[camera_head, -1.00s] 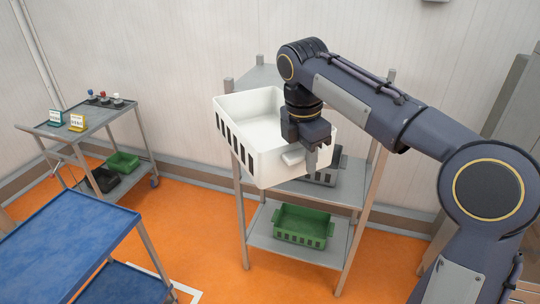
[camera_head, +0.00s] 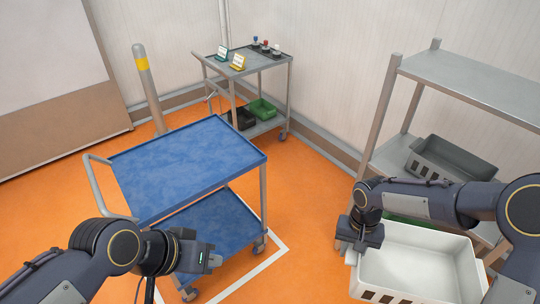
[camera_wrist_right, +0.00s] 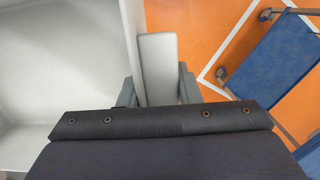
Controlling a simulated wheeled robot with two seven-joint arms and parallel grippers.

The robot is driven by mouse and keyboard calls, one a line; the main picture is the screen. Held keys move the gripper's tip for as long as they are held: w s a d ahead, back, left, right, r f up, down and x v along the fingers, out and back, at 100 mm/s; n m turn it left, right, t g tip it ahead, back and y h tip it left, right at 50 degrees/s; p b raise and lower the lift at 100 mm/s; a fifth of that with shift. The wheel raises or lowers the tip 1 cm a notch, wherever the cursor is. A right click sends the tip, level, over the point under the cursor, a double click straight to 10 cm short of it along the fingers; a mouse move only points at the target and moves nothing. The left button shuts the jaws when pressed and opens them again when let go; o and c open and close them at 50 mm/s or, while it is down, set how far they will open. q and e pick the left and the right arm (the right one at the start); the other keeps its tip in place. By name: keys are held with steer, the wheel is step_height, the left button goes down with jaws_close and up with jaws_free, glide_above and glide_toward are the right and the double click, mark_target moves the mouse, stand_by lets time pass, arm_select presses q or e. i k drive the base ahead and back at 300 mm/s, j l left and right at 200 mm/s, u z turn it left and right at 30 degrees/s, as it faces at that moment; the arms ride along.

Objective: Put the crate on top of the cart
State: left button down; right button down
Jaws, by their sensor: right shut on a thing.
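The white crate (camera_head: 415,262) is at the lower right of the head view, off the shelf and in the air. My right gripper (camera_head: 348,250) is shut on the handle at its left end. In the right wrist view the handle (camera_wrist_right: 158,68) lies between the two fingers, with the crate's inside (camera_wrist_right: 60,70) to the left. The blue-topped cart (camera_head: 185,165) stands left of the crate, its top bare, with a lower blue shelf (camera_head: 215,225). The cart also shows in the right wrist view (camera_wrist_right: 275,60). My left gripper (camera_head: 208,260) is in front of the cart, empty; its finger gap is unclear.
A metal shelf rack (camera_head: 480,85) with a grey crate (camera_head: 450,160) stands at the right. A grey cart (camera_head: 250,65) with small items and bins is at the back. A post (camera_head: 148,90) with a yellow band stands behind the blue cart. Orange floor lies between cart and rack.

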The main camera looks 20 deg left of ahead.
mark_target(200, 152)
steer(key=i+u, duration=0.2)
steer(key=u, duration=1.7)
steer(key=i+l+u, duration=0.2)
steer(key=l+u, duration=0.3)
steer(key=i+l+u, duration=0.1)
steer(key=l+u, duration=0.9)
steer(key=l, duration=0.65)
steer(key=k+l, duration=0.15)
steer(key=l, duration=0.35)
steer(key=l+u, duration=0.1)
steer(key=l, duration=0.35)
steer(key=k, duration=0.05)
